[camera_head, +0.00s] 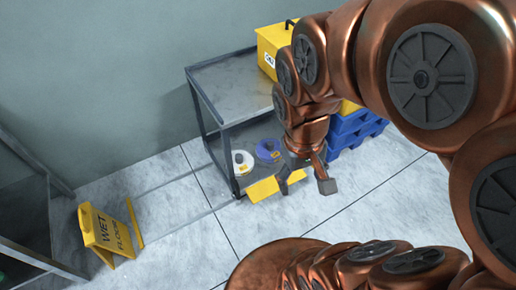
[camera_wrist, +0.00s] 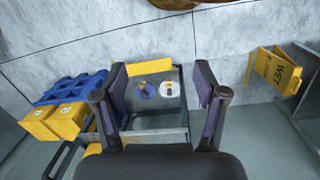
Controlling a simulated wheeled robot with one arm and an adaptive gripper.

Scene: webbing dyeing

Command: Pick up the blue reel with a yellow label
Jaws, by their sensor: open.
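The blue reel (camera_head: 264,146) with a yellow-orange label lies on the lower shelf (camera_head: 262,172) of a metal cart, beside a white reel (camera_head: 243,170). In the wrist view the blue reel (camera_wrist: 149,95) shows between my fingers but farther off, with the white reel (camera_wrist: 165,86) to its right. My gripper (camera_head: 306,187) is open and empty, in front of and to the right of the reels in the head view. In the wrist view my gripper (camera_wrist: 159,72) has its fingers wide apart. Neither finger appears to touch a reel.
The cart's top shelf (camera_head: 235,85) lies above the reels, with a yellow box (camera_head: 273,45) on it and dark corner posts. A yellow panel (camera_head: 265,190) is below the lower shelf. Blue crates (camera_head: 350,130) stand right; a wet floor sign (camera_head: 105,232) stands left. Floor in front is clear.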

